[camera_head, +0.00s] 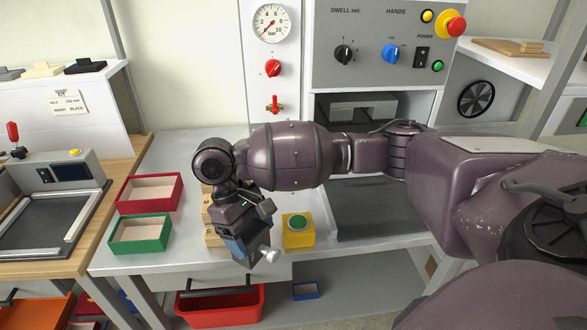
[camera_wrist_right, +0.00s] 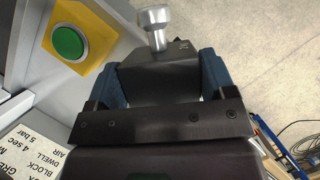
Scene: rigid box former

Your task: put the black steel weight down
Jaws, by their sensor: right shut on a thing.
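The black steel weight (camera_wrist_right: 160,70) is a dark block with a silver knob. It sits between the two blue fingers of my right gripper (camera_wrist_right: 163,82), which is shut on it. In the head view my right gripper (camera_head: 247,240) hangs at the front edge of the grey-topped bench, and the weight's silver knob (camera_head: 268,255) sticks out to the lower right. The gripper hides most of the weight there. I cannot tell how far above any surface it is. My left gripper is not in view.
A yellow box with a green button (camera_head: 298,223) stands just right of my gripper. Red (camera_head: 148,191) and green (camera_head: 140,233) trays lie left of it, with wooden blocks (camera_head: 213,238) behind it. A red bin (camera_head: 219,306) and small blue tray (camera_head: 306,291) sit below.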

